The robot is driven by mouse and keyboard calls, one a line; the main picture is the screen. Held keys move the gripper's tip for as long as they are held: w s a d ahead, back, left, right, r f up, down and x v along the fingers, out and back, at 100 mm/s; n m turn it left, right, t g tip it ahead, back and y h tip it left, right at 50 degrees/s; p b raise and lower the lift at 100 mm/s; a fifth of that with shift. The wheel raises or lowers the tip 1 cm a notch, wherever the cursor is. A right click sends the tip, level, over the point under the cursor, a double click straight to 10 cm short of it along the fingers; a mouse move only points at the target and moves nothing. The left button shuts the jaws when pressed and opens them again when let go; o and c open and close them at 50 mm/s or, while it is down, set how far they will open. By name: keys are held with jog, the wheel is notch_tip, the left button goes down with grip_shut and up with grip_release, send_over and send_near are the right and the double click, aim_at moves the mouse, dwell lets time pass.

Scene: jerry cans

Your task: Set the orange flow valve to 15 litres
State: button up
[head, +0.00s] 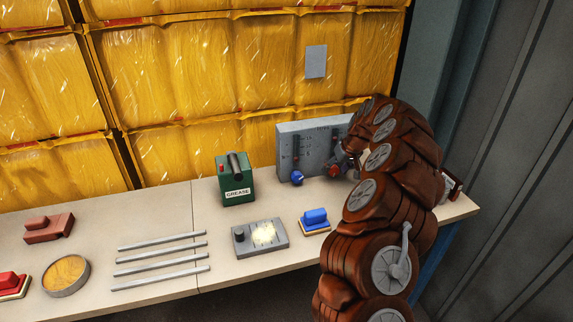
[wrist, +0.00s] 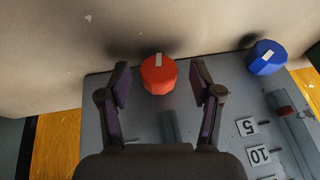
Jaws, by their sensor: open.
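The orange-red flow valve (wrist: 158,74) is a faceted knob with a white mark, on a grey panel (wrist: 235,82). In the wrist view my gripper (wrist: 159,80) is open, with one finger on each side of the knob and gaps between. The mark points toward the top of that view. In the head view the knob (head: 333,170) shows at the panel's lower right, close to my gripper (head: 344,168). Number labels 5 (wrist: 246,127) and 10 (wrist: 259,154) lie along a scale. What setting the valve has, I cannot tell.
A blue knob (wrist: 267,57) sits on the same panel, beside the orange one.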

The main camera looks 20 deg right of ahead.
jog(key=a+b+v, duration=0.1)
jog(key=v, duration=0.7)
jog(key=s+a+r+n, duration=0.1)
jog(key=s+a+r, duration=0.2)
jog(key=a, duration=0.4)
jog(key=s+a+r+n+g+y+p, duration=0.1)
jog(key=s+a+r, duration=0.2)
jog(key=a, duration=0.5)
jog(key=s+a+r+n+g, duration=0.1)
jog(key=s+a+r, duration=0.2)
jog(key=s+a, duration=0.2)
jog(key=shift+a+y, duration=0.4)
jog(key=shift+a, duration=1.25)
jog(key=shift+s, duration=0.1)
